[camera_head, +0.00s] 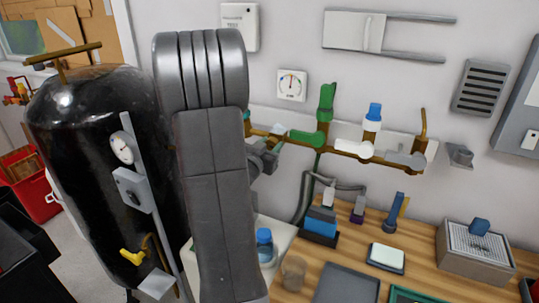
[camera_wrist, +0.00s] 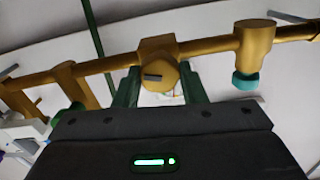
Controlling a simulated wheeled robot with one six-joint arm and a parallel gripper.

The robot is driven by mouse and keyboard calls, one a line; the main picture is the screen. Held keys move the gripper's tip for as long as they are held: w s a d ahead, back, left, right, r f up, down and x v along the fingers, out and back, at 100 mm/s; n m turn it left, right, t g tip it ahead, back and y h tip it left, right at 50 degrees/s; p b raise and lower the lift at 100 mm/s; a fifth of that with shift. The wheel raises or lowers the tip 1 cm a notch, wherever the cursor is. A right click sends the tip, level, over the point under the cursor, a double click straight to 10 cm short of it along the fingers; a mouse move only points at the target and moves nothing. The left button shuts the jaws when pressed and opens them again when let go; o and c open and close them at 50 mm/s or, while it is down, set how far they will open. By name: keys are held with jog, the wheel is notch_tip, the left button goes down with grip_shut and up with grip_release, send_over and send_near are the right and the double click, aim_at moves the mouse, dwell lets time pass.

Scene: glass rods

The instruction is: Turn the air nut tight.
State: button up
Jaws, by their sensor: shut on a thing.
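A brass pipe (camera_head: 345,148) with several valves and fittings runs along the wall. In the wrist view the pipe (camera_wrist: 205,45) crosses the top of the picture. My gripper (camera_wrist: 161,84) has one green finger on each side of a round brass piece under the pipe, which looks like the air nut (camera_wrist: 158,73). The fingers are shut on it. A small dark mark shows on its face. In the head view my gripper (camera_head: 264,157) is at the pipe's left part, and my arm hides much of it and the nut.
A brass fitting with a teal end (camera_wrist: 246,80) is beside the gripper in the wrist view. A black tank (camera_head: 85,130) stands left of my arm.

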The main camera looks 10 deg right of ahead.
jog(key=m+b, duration=0.5)
jog(key=shift+f+b, duration=0.2)
jog(key=shift+b, duration=0.1)
jog(key=shift+d+r+m+b, duration=0.1)
jog(key=shift+m+b, duration=0.85)
jog(key=shift+m, duration=0.45)
jog(key=o, duration=1)
jog(key=shift+s, duration=0.1)
jog(key=v, duration=1.3)
jog(key=shift+s+a, duration=0.25)
jog(key=shift+s, duration=0.05)
